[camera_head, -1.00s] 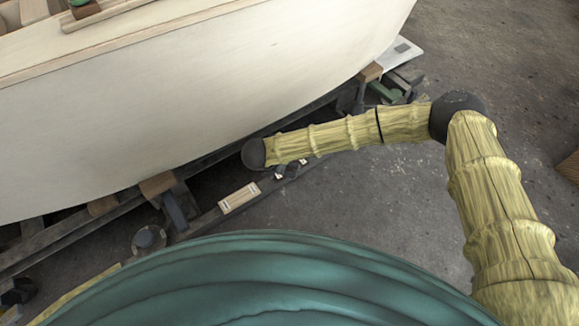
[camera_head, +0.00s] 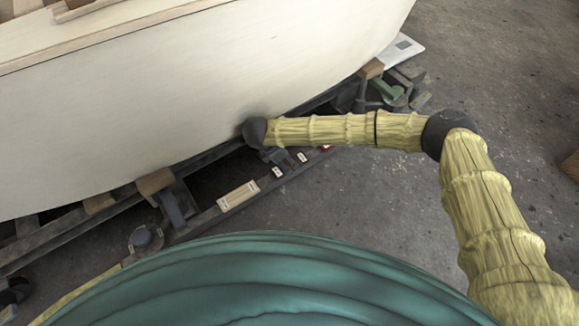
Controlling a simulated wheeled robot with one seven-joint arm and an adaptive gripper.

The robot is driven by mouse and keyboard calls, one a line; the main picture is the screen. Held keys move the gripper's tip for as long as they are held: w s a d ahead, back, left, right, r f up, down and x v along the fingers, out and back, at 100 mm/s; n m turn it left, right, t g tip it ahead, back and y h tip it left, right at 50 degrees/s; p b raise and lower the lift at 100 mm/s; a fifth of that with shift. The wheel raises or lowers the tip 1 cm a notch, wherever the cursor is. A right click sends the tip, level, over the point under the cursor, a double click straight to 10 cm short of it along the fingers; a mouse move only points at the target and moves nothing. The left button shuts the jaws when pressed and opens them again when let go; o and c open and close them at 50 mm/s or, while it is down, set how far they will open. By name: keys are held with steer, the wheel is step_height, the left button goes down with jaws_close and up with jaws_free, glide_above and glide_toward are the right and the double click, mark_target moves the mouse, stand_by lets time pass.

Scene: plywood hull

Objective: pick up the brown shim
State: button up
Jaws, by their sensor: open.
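My gripper (camera_head: 290,165) hangs below the end of my yellow arm, over the dark rail beside the hull. Its two dark fingers, each with a small white mark, stand apart. It is open, and I see nothing held between them. I cannot surely pick out the brown shim; it may be hidden under my gripper or wrist. A pale wooden piece with a tan strip (camera_head: 238,195) lies on the rail, left of and below my gripper in the picture, apart from it.
The white hull (camera_head: 150,110) rises close behind my wrist. Brown blocks (camera_head: 155,182) sit on the cradle's dark beams under it. A small red thing (camera_head: 327,149) shows right of my gripper. Clear concrete floor (camera_head: 350,200) lies at right.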

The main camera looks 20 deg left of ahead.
mark_target(288, 165)
steer(key=shift+a+b+x, duration=0.2)
steer(key=shift+b+x, duration=1.45)
steer(key=shift+x, duration=0.9)
steer(key=shift+w, duration=0.15)
steer(key=c, duration=1.1)
